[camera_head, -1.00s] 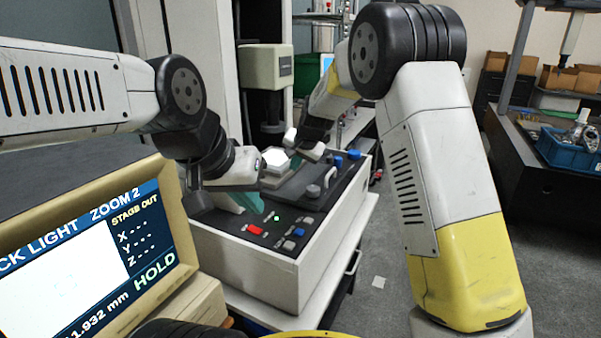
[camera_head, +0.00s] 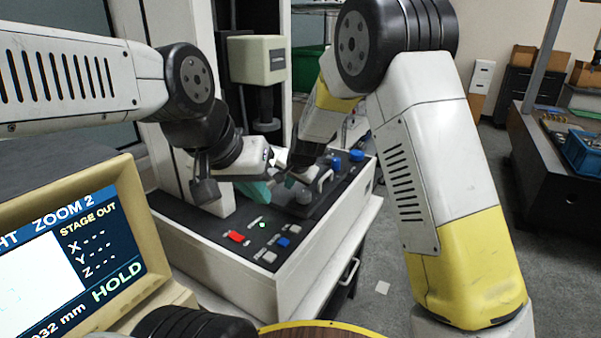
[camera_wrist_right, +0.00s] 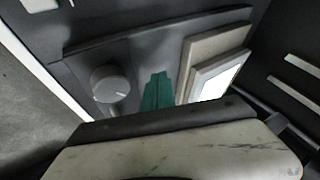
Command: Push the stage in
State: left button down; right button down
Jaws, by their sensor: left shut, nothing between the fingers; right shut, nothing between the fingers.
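The stage (camera_wrist_right: 150,48) is a dark plate with a grey knob (camera_wrist_right: 110,83) and a pale framed glass square (camera_wrist_right: 215,82), seen close up in the right wrist view. My left gripper (camera_head: 262,192) is shut and empty at the left side of the stage. The monitor (camera_head: 92,250) reads "STAGE OUT" and "HOLD".
The machine base (camera_head: 262,262) has a red button (camera_head: 236,237), a lit green one and blue knobs (camera_head: 356,155) on its dark top. The grey column and cream head (camera_head: 257,60) stand behind. A blue crate (camera_head: 585,152) is at far right. Floor is open at right.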

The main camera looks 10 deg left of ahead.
aim_at(272, 182)
jog(key=shift+x, duration=1.1)
jog(key=shift+w+a, duration=0.25)
jog(key=shift+a, duration=0.35)
jog(key=shift+w+a, duration=0.25)
jog(key=shift+a, duration=0.4)
jog(key=shift+w+a+r, duration=0.1)
jog(key=shift+w+a, duration=0.2)
jog(key=shift+a, duration=0.35)
jog(key=shift+w+a, duration=0.25)
jog(key=shift+a, duration=0.6)
jog(key=shift+w+a, duration=0.2)
jog(key=shift+a, duration=0.1)
jog(key=shift+s+d, duration=0.1)
jog(key=shift+d, duration=0.05)
